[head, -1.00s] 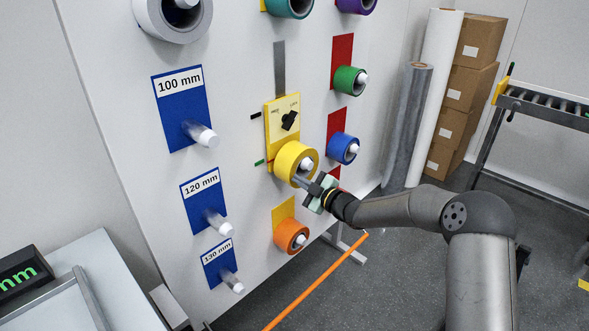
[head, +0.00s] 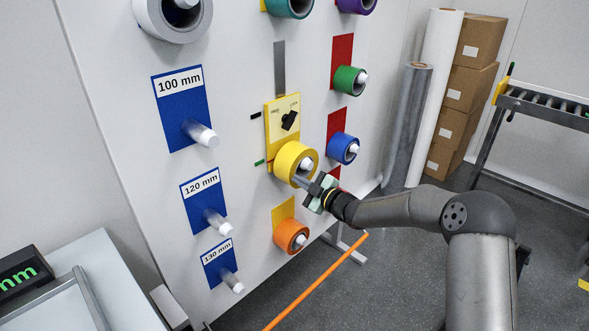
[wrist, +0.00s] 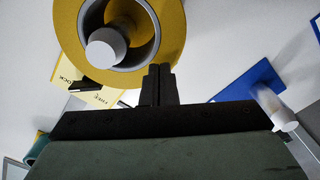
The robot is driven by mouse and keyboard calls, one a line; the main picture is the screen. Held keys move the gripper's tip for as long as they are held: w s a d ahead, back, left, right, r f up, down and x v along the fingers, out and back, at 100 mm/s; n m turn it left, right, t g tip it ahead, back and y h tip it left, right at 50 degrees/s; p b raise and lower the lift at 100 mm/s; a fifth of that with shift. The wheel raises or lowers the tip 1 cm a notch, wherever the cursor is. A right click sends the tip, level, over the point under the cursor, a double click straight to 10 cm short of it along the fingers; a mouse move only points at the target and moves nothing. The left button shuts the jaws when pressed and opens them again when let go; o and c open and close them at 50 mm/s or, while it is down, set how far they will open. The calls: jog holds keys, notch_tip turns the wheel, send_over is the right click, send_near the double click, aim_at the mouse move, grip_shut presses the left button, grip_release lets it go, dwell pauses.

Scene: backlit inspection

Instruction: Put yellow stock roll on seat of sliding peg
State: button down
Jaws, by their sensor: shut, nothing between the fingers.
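The yellow stock roll (head: 291,160) is around the white-tipped peg (head: 306,164) below a yellow plate (head: 282,118) with a black knob on the wall panel. In the wrist view the roll (wrist: 68,22) fills the top, with the white peg end (wrist: 106,48) inside its grey core, off-centre in the opening. My gripper (head: 301,181) is at the roll's lower right front. In the wrist view my gripper's fingers (wrist: 159,70) are together with nothing between them, close to the roll's lower rim. Whether they touch the roll is unclear. How far the roll sits along the peg is hidden.
An orange roll (head: 291,235) hangs below, and a blue roll (head: 343,148) and green roll (head: 350,80) hang to the right. Bare pegs stick out of blue plates at left, such as the 100 mm plate (head: 181,108).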

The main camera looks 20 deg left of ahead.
jog(key=shift+b+x, duration=0.8)
jog(key=shift+x, duration=0.45)
jog(key=shift+s, duration=0.15)
jog(key=shift+b+v, duration=0.6)
jog(key=shift+v, duration=1.35)
jog(key=shift+d, duration=0.15)
